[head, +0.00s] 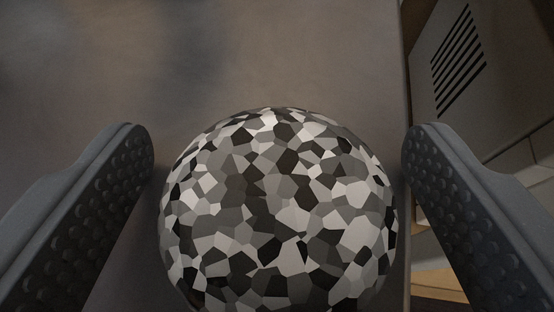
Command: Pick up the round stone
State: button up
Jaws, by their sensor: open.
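The round stone (278,215) is a ball with a mosaic pattern of black, grey and white patches. It fills the lower middle of the head view, and its bottom edge is cut off by the frame. My gripper (278,150) is open, with one dark studded finger on each side of the stone. The left finger's tip is close to the stone's left side. The right finger's tip is near its right side, with a narrow gap. I cannot tell if either finger touches it.
The stone sits on or before a plain brown-grey surface (280,60), whose right edge runs close by the right finger. Beyond that edge stands a grey-brown cabinet-like box (475,90) with dark slots. The surface above the stone is clear.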

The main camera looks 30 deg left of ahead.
jog(key=c, duration=1.2)
jog(key=shift+r, duration=0.15)
